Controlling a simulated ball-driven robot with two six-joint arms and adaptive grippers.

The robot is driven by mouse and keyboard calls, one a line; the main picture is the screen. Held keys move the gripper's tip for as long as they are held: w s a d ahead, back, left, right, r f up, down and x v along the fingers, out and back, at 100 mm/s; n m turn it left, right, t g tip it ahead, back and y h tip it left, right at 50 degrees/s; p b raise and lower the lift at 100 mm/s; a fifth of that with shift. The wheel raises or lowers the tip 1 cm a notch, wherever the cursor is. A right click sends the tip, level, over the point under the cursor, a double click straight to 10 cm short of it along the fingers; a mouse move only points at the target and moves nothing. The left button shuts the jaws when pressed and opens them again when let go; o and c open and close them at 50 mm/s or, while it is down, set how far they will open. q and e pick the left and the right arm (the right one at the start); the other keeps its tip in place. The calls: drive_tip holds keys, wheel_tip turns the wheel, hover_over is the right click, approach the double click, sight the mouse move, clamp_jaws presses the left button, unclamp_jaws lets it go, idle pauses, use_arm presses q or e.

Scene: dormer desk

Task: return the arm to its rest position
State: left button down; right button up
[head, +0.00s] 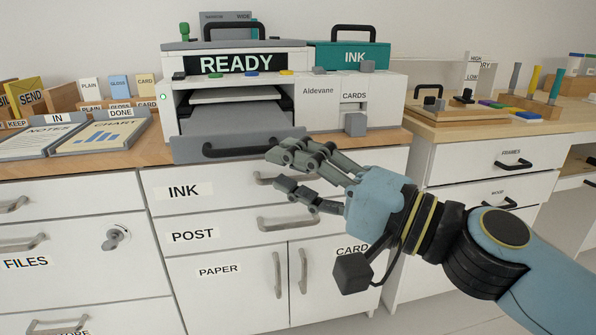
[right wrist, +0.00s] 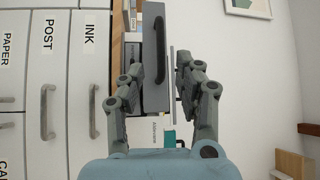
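My right gripper (head: 283,170) is in front of the printer and the drawer cabinet, at about desk-edge height, with its arm coming in from the lower right. Its fingers are spread apart with nothing between them. In the right wrist view the gripper (right wrist: 165,75) shows a wide gap, with the printer's grey tray (right wrist: 155,60) and its black handle beyond. The fingertips look close to the tray in the head view, but I cannot tell whether they touch it. My left gripper is in neither view.
The printer (head: 380,95) reads READY, with its grey front tray (head: 240,147) jutting over the desk edge. The white cabinet (head: 215,205) below has shut drawers with grey handles. Notes and chart boards (head: 100,137) lie at left. A side desk (head: 480,125) holds small items at right.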

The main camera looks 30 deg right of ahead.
drive_tip(key=shift+s+d, duration=0.2)
drive_tip(key=shift+s, duration=0.2)
